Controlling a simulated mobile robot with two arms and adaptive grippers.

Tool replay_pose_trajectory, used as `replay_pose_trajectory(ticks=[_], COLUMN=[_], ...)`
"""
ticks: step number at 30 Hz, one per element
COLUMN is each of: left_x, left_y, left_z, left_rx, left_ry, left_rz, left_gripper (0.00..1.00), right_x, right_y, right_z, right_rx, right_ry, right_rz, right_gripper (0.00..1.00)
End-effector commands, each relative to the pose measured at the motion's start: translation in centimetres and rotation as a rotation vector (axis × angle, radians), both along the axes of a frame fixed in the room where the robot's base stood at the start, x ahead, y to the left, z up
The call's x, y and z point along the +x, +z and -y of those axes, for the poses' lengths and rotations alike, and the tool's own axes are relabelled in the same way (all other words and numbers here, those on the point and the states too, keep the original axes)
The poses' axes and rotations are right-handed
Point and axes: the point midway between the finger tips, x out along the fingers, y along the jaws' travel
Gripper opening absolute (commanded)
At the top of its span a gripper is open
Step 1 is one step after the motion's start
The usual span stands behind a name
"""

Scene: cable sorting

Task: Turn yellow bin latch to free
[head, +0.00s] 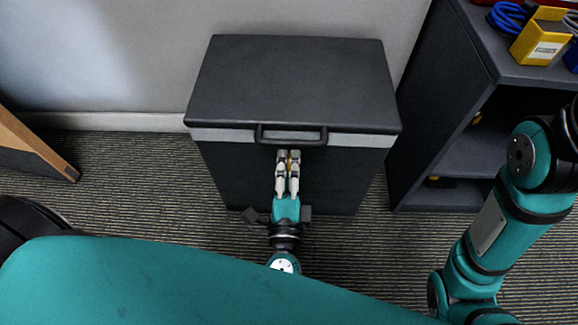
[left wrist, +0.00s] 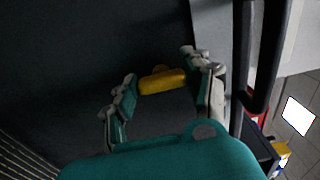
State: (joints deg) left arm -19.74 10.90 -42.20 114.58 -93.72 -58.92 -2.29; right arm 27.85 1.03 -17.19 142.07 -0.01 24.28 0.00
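The dark bin (head: 290,85) stands against the wall, lid down. Its yellow latch (left wrist: 163,80) lies between the fingers of my left gripper (left wrist: 164,88) in the left wrist view, lying crosswise with its ends at the two fingers. In the head view my left gripper (head: 288,160) reaches the bin's front just below the handle, its fingers close together. Only a little yellow of the latch (head: 289,157) shows between them. The gripper looks shut on the latch, with its fingers held apart by it. My right gripper is out of view.
A black bar handle (head: 291,135) sits on the bin front right above my left fingers. A dark shelf unit (head: 490,75) stands right of the bin, with a yellow box (head: 541,40) and a blue cable (head: 508,16) on top. A wooden edge (head: 40,150) is at the left.

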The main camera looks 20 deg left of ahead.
Motion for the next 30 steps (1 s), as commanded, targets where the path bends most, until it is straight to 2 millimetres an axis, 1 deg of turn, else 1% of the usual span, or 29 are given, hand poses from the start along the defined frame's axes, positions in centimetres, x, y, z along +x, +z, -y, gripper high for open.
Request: replay_pose_trajectory(ticks=[1,5,13,16,20,27,30], left_x=[-0.1,0.0,-0.1,-0.7,-2.7,-7.6,-9.3], left_y=[-0.1,-0.1,0.0,-0.1,-0.1,-0.1,-0.1], left_z=[0.0,0.0,0.0,0.2,0.8,2.2,2.7], left_rx=[0.000,0.000,0.002,0.001,0.001,0.002,0.001], left_ry=[0.001,0.000,-0.001,-0.001,-0.002,-0.001,-0.001], left_rz=[-0.003,-0.002,-0.001,-0.002,-0.004,-0.005,-0.004], left_gripper=[0.57,0.73,0.73,0.73,0.73,0.73,0.73], right_x=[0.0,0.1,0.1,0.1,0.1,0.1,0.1], right_y=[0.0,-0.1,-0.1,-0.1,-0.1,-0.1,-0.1], right_z=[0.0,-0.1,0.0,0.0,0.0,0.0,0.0], right_rx=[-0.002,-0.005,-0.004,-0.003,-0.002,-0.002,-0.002], right_ry=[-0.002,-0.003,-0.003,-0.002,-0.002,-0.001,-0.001], right_rz=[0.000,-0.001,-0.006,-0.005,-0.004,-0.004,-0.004], right_gripper=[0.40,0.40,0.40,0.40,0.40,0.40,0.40])
